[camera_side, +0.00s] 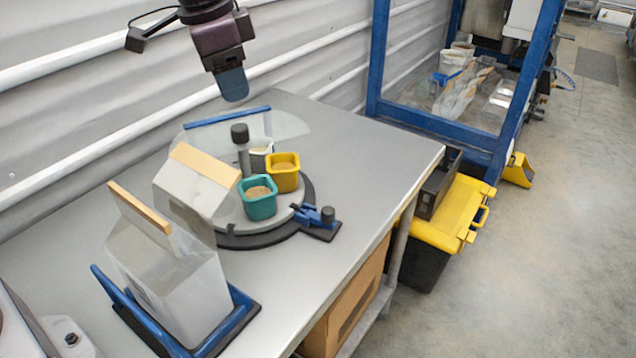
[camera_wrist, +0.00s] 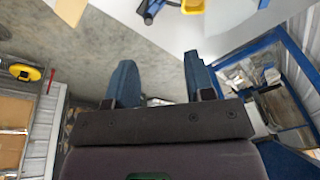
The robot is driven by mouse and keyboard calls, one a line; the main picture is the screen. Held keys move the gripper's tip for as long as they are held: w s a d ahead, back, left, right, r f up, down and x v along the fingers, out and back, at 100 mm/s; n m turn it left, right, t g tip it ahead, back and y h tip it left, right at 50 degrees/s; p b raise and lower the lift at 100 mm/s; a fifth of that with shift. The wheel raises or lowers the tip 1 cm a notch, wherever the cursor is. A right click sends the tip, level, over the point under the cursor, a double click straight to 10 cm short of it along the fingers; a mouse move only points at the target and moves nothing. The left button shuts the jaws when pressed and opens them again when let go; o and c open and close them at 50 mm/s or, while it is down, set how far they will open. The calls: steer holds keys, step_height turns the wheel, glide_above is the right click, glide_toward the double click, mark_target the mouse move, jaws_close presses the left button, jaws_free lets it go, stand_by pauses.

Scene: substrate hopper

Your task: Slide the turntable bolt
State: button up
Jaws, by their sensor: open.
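The turntable (camera_side: 235,212) is a round grey disc on a dark base on the metal table. Its bolt (camera_side: 313,214) is a blue slide with a dark knob (camera_side: 328,213), on a dark plate at the turntable's front right edge. The bolt also shows at the top edge of the wrist view (camera_wrist: 149,8). My gripper (camera_side: 233,88) hangs high above the back of the table, well apart from the bolt. In the wrist view its two blue fingers (camera_wrist: 160,80) are spread with nothing between them. How far the bolt is slid is unclear.
A teal cup (camera_side: 258,197) and a yellow cup (camera_side: 284,172), both with brown contents, stand on the turntable near a dark-topped post (camera_side: 240,135). A clear curved guard is behind. The table's right side (camera_side: 375,170) is clear.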

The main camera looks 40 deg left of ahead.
steer(key=w+d+f+m+g, duration=0.1)
steer(key=w+d+f+m, duration=0.25)
steer(key=w+f, duration=0.55)
steer(key=m+g, duration=0.2)
glide_above(328, 209)
steer(key=a, duration=0.2)
steer(key=f, duration=1.3)
steer(key=shift+s+a+f, duration=0.1)
steer(key=shift+s+f, duration=0.1)
steer(key=shift+f, duration=0.3)
steer(key=shift+w+d, duration=0.1)
steer(key=shift+d, duration=0.35)
steer(key=shift+d+f, duration=0.15)
steer(key=shift+d, duration=0.6)
step_height(328, 209, down, 3)
steer(key=shift+f, duration=0.1)
steer(key=shift+a+f, duration=0.1)
steer(key=shift+f, duration=0.65)
